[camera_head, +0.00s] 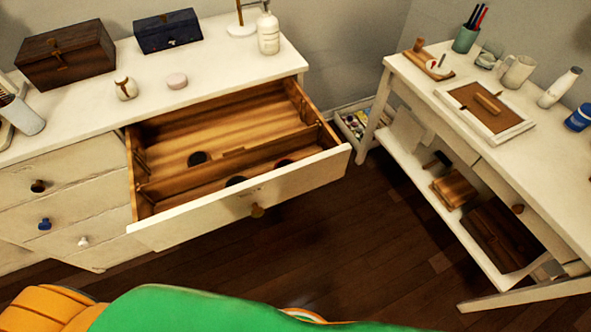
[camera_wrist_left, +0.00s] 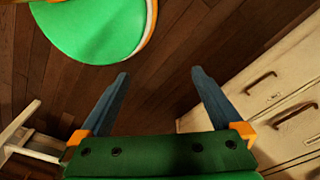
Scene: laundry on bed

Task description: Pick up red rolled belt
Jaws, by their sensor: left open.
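My left gripper (camera_wrist_left: 159,73) is open and empty in the left wrist view, above dark wooden floor. My right gripper is not in view.
The dresser top (camera_head: 215,82) holds two boxes, a white bottle (camera_head: 268,33) and small jars. A white side table (camera_head: 465,75) with a cluttered top and lower shelf stands at right. Dark floor (camera_head: 330,245) lies clear between them. Closed drawers (camera_head: 60,210) are at left.

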